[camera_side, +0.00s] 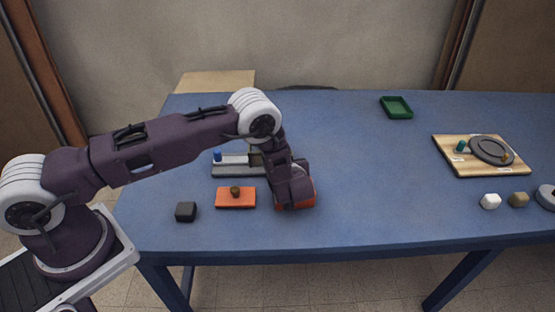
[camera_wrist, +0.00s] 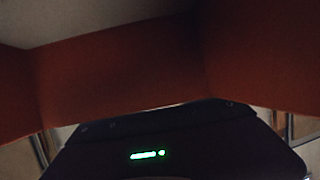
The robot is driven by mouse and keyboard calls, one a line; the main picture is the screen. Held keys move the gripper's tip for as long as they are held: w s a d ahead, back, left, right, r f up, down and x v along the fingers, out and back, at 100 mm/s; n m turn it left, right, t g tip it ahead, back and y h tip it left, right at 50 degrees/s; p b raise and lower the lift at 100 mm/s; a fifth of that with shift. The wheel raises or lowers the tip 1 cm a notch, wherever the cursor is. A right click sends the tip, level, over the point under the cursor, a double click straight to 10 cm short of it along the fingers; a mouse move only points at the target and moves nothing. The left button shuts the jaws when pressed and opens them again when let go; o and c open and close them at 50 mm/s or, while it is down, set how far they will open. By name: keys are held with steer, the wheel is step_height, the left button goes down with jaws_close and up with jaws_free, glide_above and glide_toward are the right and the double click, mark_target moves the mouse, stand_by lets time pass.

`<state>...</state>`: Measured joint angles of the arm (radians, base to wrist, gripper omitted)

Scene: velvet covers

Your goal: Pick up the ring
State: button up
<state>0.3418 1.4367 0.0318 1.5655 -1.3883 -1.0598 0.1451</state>
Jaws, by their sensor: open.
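I cannot make out a ring for certain in either view. In the side view my gripper (camera_side: 293,203) points down at the front middle of the table, over an orange-red box (camera_side: 310,196) that is mostly hidden behind it. The wrist view is dark and filled by orange-red walls (camera_wrist: 120,70) close around the camera, with a dark housing and a green light below. My gripper is open. The fingertips and anything between them are hidden, so I cannot tell whether a ring is inside the box.
A orange block (camera_side: 230,199) with a brown knob and a black cube (camera_side: 185,212) lie left of my gripper. A grey rack (camera_side: 230,170) stands behind. The middle right is clear.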

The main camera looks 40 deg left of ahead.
jaws_close()
steer(key=shift+r, duration=0.15)
